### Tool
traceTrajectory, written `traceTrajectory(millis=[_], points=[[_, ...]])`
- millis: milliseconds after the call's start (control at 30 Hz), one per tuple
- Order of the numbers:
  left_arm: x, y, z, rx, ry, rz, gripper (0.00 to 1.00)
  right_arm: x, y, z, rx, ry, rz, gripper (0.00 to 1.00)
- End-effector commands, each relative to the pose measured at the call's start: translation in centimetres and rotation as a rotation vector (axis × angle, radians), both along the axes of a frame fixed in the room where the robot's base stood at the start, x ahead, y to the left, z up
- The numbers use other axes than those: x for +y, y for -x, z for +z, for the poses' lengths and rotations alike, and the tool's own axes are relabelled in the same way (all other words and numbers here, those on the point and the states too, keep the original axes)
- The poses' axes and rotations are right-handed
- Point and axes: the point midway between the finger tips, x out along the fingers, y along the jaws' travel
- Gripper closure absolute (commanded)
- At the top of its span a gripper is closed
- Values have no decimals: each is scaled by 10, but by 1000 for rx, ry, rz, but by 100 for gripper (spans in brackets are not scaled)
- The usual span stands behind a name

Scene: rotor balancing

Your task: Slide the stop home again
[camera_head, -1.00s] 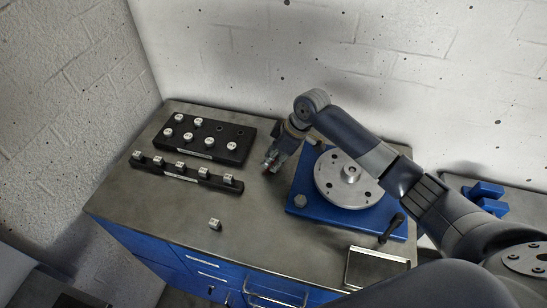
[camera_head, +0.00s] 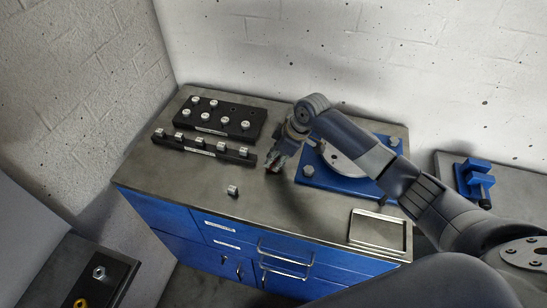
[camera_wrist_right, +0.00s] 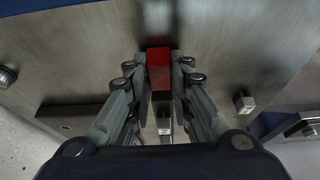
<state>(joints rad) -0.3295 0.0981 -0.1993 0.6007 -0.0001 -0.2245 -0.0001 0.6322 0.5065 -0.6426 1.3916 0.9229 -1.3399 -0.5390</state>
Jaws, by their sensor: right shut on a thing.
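My right gripper (camera_head: 274,166) is low over the bench, just left of the blue base plate (camera_head: 311,179). It is shut on a red block (camera_wrist_right: 159,70), which sits between its fingertips in the right wrist view. The round metal rotor (camera_head: 342,163) on the plate is partly hidden behind my right arm. My left gripper is not in view.
Black racks with metal weights (camera_head: 203,149) stand at the bench's left. A loose weight (camera_head: 232,190) lies on the bench front. A metal-rimmed tray (camera_head: 377,246) is at the front right. A blue vise-like piece (camera_head: 474,180) is on the right bench. The bench middle is clear.

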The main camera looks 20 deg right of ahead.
Motion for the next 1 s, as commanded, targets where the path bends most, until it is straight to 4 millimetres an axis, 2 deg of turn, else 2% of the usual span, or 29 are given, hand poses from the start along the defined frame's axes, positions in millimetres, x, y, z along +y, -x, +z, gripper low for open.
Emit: traceTrajectory(millis=[33,100,200,233,300,467,533,600,667,767,1000], points=[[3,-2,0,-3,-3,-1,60,9,5,-2,13,-16,10,100],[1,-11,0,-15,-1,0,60,10,6,-2,14,-16,11,100],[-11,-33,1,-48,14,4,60,10,6,-3,15,-16,10,100],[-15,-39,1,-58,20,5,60,10,6,-3,15,-16,10,73],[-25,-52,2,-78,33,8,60,9,6,-3,15,-15,10,60],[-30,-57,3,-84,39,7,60,8,4,-2,11,-13,8,60],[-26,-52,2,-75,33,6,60,7,4,-2,9,-12,7,60],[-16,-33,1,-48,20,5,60,7,4,-2,9,-12,6,60],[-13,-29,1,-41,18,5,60,6,4,1,7,-12,6,60],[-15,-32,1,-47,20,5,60,3,5,10,6,-11,5,60],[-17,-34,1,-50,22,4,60,-12,16,55,4,-10,7,60]])
